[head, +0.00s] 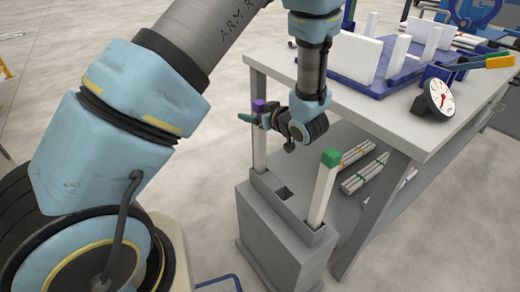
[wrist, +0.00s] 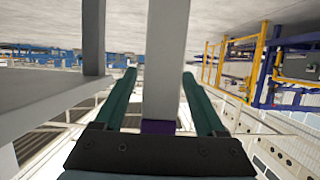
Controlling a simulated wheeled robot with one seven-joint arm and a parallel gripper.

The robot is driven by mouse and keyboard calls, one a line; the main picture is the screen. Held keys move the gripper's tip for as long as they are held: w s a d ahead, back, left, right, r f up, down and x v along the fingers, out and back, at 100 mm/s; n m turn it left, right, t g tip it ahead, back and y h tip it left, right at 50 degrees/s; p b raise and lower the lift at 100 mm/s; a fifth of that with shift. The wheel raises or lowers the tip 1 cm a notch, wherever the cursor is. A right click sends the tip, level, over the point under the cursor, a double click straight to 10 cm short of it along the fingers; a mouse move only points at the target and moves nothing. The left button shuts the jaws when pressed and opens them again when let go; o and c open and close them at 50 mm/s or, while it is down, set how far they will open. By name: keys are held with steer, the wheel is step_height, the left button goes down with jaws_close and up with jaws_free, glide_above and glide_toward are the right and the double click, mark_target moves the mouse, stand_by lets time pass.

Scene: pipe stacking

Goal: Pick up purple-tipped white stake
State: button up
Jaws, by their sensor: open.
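The purple-tipped white stake (head: 259,152) stands upright in the left end of the grey holder (head: 262,222), its purple tip (head: 259,105) on top. My gripper (head: 257,118) is at the stake's upper end, just below the tip. In the wrist view the white stake (wrist: 165,60) runs between the two teal fingers of my open gripper (wrist: 160,74). Its purple end (wrist: 158,127) is close to the palm. Gaps show between the stake and both fingers. The wrist hides part of the stake's surroundings in the head view.
A green-tipped white stake (head: 323,190) leans slightly in the holder's right end, with an empty square hole (head: 281,192) between the stakes.

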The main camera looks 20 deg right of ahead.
jaws_close()
stand_by(0.5)
